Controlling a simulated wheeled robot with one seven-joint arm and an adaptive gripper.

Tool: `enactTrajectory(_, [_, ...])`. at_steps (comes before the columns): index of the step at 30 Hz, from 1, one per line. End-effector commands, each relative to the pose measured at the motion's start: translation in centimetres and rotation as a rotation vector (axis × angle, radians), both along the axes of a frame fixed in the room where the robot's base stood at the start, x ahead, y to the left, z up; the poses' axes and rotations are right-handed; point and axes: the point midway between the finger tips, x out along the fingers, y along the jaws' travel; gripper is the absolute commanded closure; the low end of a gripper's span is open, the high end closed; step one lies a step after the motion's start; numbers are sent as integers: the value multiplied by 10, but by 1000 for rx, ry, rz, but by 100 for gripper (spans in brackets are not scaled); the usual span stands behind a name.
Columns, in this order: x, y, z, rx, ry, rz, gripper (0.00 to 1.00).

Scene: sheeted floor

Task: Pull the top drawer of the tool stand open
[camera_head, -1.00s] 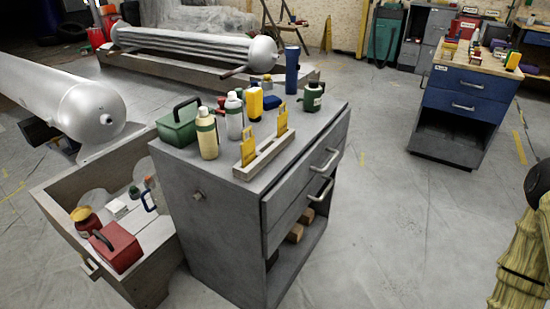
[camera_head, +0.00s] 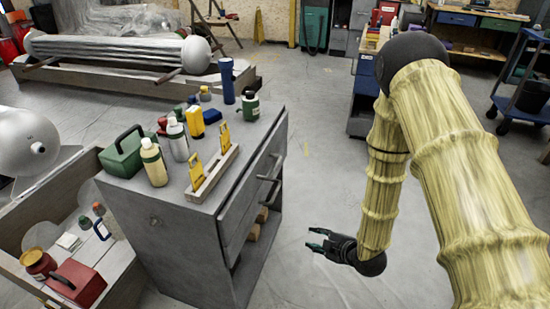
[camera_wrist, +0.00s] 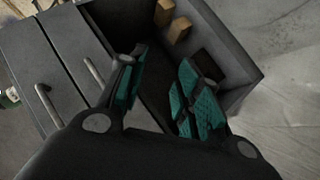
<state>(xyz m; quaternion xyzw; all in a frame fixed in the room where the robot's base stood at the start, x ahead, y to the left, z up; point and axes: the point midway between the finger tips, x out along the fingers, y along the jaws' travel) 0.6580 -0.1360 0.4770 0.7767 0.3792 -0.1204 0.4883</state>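The grey tool stand (camera_head: 165,235) stands left of centre in the head view, tools on its top. Its front faces right, with two drawers above an open shelf. The top drawer (camera_head: 255,172) looks shut; its bar handle (camera_head: 276,166) is the upper one. In the wrist view the top drawer's handle (camera_wrist: 48,104) is at the left, and the lower drawer's handle (camera_wrist: 94,74) is closer to the fingers. My gripper (camera_head: 317,239) is open and empty, low in front of the stand, apart from both handles. In the wrist view its teal-padded fingers (camera_wrist: 160,95) are spread before the open shelf.
Wooden blocks (camera_wrist: 172,20) lie in the open shelf. A low grey crate (camera_head: 130,285) with a red box (camera_head: 78,284) adjoins the stand's left side. A blue drawer cabinet (camera_head: 366,78) is partly hidden behind my arm. The floor (camera_head: 310,180) right of the stand is clear.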

Motion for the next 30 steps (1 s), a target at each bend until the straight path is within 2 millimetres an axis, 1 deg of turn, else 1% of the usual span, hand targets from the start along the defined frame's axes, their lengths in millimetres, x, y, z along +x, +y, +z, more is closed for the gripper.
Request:
enactTrajectory(1, [24,10,40,-33,-118,91,66])
enactTrajectory(2, [34,16,56,-54,-186,144,66])
enactTrajectory(3, [47,23,78,-81,-273,209,66])
enactTrajectory(6, [71,38,124,-144,-466,344,66])
enactTrajectory(9, [84,48,158,-190,-610,434,66])
enactTrajectory(12, [91,55,178,-219,-698,486,66])
enactTrajectory(15, [95,58,185,-233,-740,510,66])
enactTrajectory(20, [104,68,183,-237,-748,514,66])
enactTrajectory(30, [138,108,173,-236,-744,513,66])
